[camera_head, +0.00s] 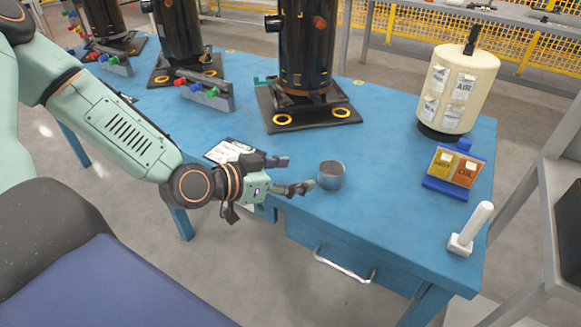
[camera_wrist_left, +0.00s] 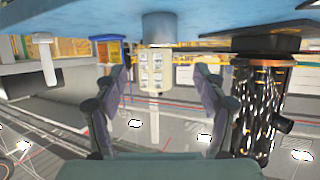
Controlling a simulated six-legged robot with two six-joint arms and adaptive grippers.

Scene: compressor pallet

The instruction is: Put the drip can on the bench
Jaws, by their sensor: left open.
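The drip can (camera_head: 331,176) is a small grey open-topped cylinder. It stands upright on the blue bench (camera_head: 395,215) near its front edge. My left gripper (camera_head: 299,174) is open and empty just left of the can, with its fingers pointing towards it. In the left wrist view, which looks upside down, the can (camera_wrist_left: 158,28) shows beyond the spread fingertips (camera_wrist_left: 162,75), centred between them sideways but nearer the bench edge of the picture. The can does not appear to be between the fingers. My right gripper is not in view.
A black compressor (camera_head: 306,50) stands behind the can. A cream air tank (camera_head: 458,85), an air/oil sign box (camera_head: 455,167) and a white handle-like stand (camera_head: 472,230) are at the right. A paper card (camera_head: 232,150) lies behind my gripper. Bare bench lies right of the can.

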